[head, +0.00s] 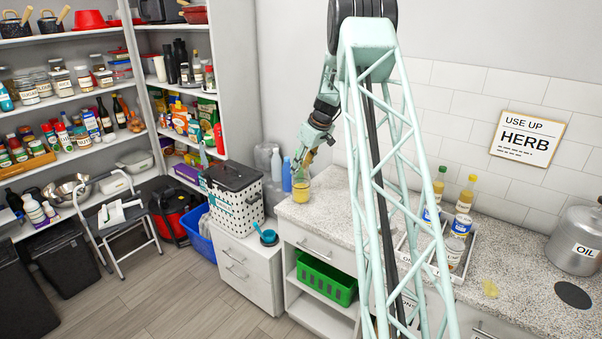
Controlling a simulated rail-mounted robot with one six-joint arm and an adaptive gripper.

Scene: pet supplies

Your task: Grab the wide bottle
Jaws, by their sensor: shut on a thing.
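A short, wide, clear bottle with yellow contents (301,191) is at the far left end of the speckled counter, below my gripper. My gripper (302,168) points down at its top and is shut on it. The fingers and the bottle's upper part overlap and are small here, so the exact grip is hard to see. I cannot tell whether its base touches the counter. A slim blue bottle (286,174) and a grey bottle (276,164) stand just left of it.
My lattice arm link crosses the counter's middle and hides part of it. A tray (408,262) with several bottles sits to the right. A steel OIL canister (575,240) stands far right. A dotted basket (232,213) sits on the left cabinet. Some counter (335,205) is clear.

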